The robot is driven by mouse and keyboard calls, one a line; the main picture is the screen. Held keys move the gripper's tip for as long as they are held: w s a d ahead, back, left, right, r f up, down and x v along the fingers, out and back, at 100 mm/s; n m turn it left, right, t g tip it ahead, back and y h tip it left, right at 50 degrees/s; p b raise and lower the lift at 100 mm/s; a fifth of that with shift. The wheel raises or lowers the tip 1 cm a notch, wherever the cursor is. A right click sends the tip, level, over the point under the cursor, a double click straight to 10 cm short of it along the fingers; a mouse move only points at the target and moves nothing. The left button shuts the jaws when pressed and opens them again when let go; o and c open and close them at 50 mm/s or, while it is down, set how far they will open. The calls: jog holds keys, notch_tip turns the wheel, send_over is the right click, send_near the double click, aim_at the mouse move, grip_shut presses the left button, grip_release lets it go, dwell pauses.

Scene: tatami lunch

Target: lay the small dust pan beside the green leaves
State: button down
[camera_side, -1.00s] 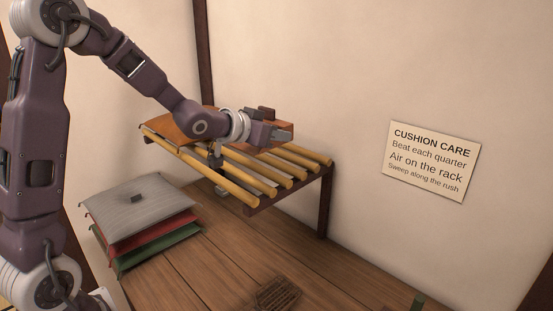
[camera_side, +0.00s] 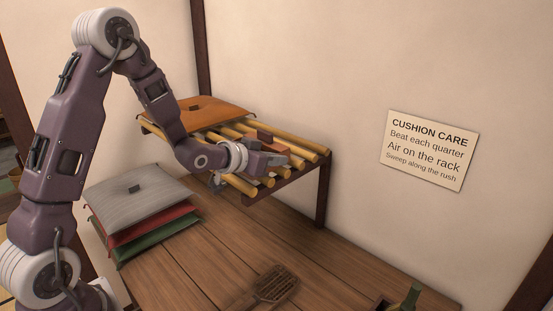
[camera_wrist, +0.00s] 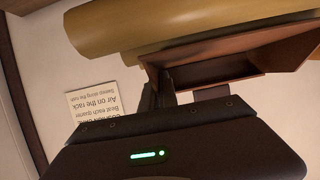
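The small dust pan (camera_side: 270,142) is reddish brown and is at my gripper (camera_side: 278,158), low over the right part of the bamboo rack. In the wrist view the dust pan (camera_wrist: 245,62) shows as a hollow tray right of the dark fingers (camera_wrist: 158,90), which sit close together and appear shut on it. The exact grip point is hidden. A dark green upright thing (camera_side: 412,296) is at the bottom right of the side view. It is cut off, and I cannot tell whether it is the green leaves.
The bamboo rack (camera_side: 312,147) is fixed to the wall, with an orange cushion (camera_side: 192,113) on its far left. Grey, red and green cushions (camera_side: 145,190) are stacked at left. A slotted wooden beater (camera_side: 275,284) lies on the planks. The planks between are bare (camera_side: 230,230).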

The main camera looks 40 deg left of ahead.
aim_at(256, 179)
jog(key=c, duration=1.6)
grip_release()
jog(key=shift+c, duration=0.2)
jog(key=shift+s+r, duration=0.25)
jog(key=shift+s, duration=0.05)
jog(key=v, duration=0.7)
jog(key=shift+r, duration=0.15)
jog(key=s+d+r+g, duration=0.1)
jog(key=s+d+g, duration=0.1)
jog(key=s, duration=0.7)
jog(key=s+d+r+g, duration=0.2)
jog(key=s+d+g, duration=0.1)
jog(key=s, duration=0.7)
jog(key=s+d+r+g, duration=0.1)
jog(key=s+d+g, duration=0.2)
jog(key=s, duration=0.7)
jog(key=shift+d+r, duration=0.35)
jog(key=shift+d, duration=0.15)
